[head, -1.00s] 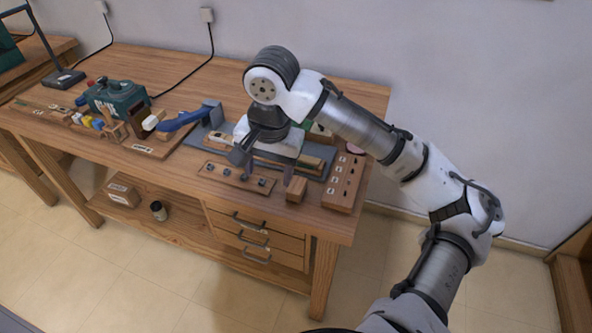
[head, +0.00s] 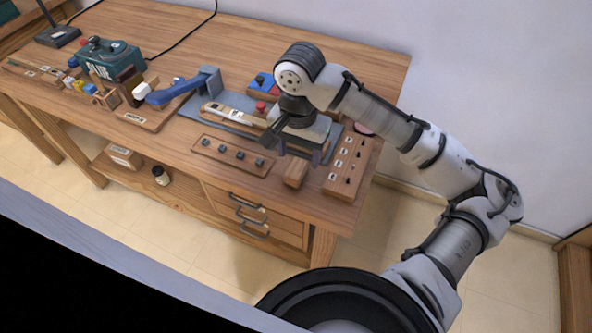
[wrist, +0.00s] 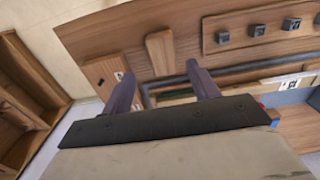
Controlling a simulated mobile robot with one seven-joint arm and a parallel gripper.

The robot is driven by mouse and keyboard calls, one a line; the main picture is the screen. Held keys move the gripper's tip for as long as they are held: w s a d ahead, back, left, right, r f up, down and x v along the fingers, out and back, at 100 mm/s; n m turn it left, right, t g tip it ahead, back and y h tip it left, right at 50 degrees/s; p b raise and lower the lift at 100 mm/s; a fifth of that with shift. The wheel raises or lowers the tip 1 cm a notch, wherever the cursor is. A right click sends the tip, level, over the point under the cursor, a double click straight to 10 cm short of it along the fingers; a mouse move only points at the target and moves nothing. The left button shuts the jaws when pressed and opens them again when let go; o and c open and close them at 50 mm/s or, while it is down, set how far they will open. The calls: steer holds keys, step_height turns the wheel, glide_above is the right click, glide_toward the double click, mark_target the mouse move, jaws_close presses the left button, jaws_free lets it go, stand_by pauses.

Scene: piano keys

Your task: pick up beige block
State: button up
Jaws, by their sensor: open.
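The beige block (head: 295,174) is a small tan wooden piece lying near the front edge of the workbench, right of the peg strip. In the wrist view it shows as a tan block (wrist: 160,52) just beyond the fingertips, roughly between them. My gripper (head: 299,153) is open and empty, pointing down just behind the block. In the wrist view its two dark fingers (wrist: 163,84) stand apart, not around the block. The height of the fingertips above the bench is hard to tell.
A wooden strip with several dark pegs (head: 233,155) lies left of the block. A labelled slotted board (head: 350,166) stands close on its right. A grey mat (head: 200,125) lies behind. A blue-handled tool (head: 176,91) is further left. The bench front edge is near.

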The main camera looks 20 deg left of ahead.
steer(key=shift+s+a+f+p, duration=0.15)
steer(key=shift+f+p, duration=0.1)
steer(key=shift+f, duration=1.15)
steer(key=shift+a+f+p, duration=0.1)
steer(key=shift+f+p, duration=0.15)
steer(key=shift+f, duration=1.15)
steer(key=c, duration=1.1)
steer(key=shift+r, duration=0.15)
step_height(320, 180, up, 20)
steer(key=shift+f+b, duration=0.1)
steer(key=shift+b, duration=0.2)
